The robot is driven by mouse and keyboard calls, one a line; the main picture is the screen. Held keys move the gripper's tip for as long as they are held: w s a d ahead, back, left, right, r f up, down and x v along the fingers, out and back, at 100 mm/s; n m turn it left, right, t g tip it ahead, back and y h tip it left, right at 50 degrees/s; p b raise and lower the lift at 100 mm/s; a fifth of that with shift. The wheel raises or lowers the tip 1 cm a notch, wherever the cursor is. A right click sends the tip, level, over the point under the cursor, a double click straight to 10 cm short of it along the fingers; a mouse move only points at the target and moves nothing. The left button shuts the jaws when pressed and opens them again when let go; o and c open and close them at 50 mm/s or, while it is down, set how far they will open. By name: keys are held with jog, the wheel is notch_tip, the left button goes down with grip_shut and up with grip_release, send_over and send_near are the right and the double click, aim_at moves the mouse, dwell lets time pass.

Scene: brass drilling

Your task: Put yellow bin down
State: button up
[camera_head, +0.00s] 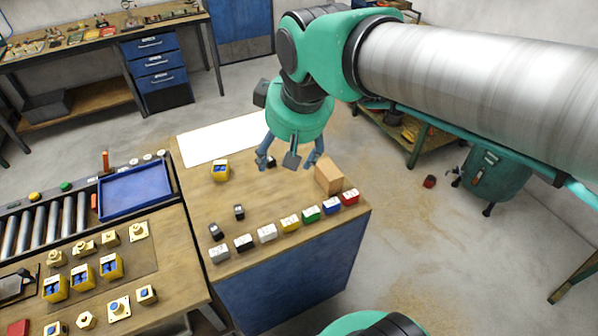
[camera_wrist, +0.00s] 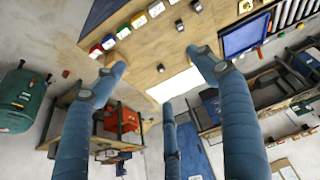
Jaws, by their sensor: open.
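The yellow bin (camera_head: 290,223) stands on the wooden top of the blue bench (camera_head: 225,200), in a row of small coloured bins along its front edge. In the wrist view the yellow bin (camera_wrist: 138,20) shows at the top, between a green and a white bin. My gripper (camera_head: 289,160) hangs above the back part of the bench, behind the row and apart from the yellow bin. Its blue fingers are spread wide, and the wrist view shows nothing held between them (camera_wrist: 160,78).
A cardboard-coloured box (camera_head: 328,177) stands close to the right finger. A blue tray (camera_head: 135,190) lies to the left. Bare wood lies behind the row.

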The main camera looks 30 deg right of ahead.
jog(key=s+f+m+t, duration=0.1)
jog(key=s+f+m, duration=0.1)
jog(key=s, duration=0.8)
jog(key=shift+d+f, duration=0.4)
jog(key=shift+f, duration=0.05)
jog(key=shift+f, duration=0.1)
jog(key=shift+f+b, duration=0.8)
jog(key=shift+b, duration=0.1)
jog(key=shift+o, duration=0.7)
